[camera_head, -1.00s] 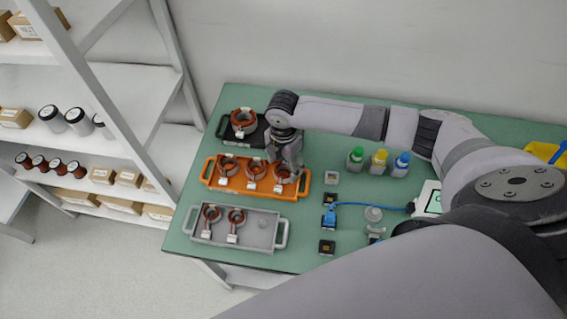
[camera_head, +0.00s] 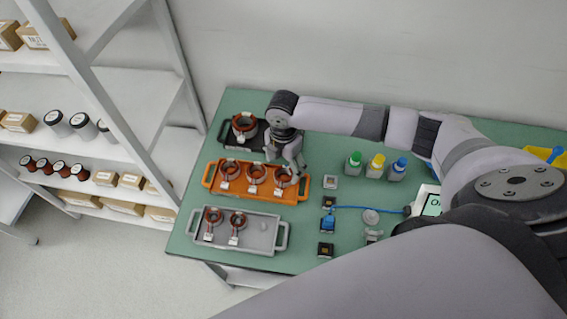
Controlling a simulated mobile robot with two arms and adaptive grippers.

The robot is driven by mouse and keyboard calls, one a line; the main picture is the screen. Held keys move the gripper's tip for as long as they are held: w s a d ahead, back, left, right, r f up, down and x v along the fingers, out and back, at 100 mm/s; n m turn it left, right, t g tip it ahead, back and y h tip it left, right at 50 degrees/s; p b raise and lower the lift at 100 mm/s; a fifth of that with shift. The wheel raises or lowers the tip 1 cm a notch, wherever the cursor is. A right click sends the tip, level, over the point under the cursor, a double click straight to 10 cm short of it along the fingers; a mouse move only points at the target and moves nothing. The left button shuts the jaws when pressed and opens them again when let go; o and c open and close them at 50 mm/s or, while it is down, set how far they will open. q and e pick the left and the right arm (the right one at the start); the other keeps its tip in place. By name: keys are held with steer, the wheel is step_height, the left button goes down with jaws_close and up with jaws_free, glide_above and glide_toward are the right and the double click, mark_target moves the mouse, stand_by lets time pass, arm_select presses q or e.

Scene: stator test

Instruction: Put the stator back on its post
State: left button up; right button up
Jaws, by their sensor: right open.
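Several stators, copper rings with a white connector, stand on trays. The orange tray (camera_head: 262,193) holds a left stator (camera_head: 229,170), a middle stator (camera_head: 256,175) and a right stator (camera_head: 284,178). The grey tray (camera_head: 262,247) holds two stators (camera_head: 213,217) and (camera_head: 237,220), and a bare light post (camera_head: 264,227) at its right end. A larger stator (camera_head: 244,124) sits on the black tray (camera_head: 225,135) at the back. My right gripper (camera_head: 286,164) is open, its fingers just above and behind the orange tray's right stator. My left gripper is out of view.
Right of the trays are small square fixtures (camera_head: 330,182), a blue connector with a cable (camera_head: 328,223), a grey round fixture (camera_head: 371,217) and three capped bottles (camera_head: 376,167). A screen device (camera_head: 429,203) stands further right. Shelves stand at the left.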

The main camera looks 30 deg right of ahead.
steer(key=shift+o, duration=0.9)
step_height(320, 180, up, 12)
stand_by(0.7)
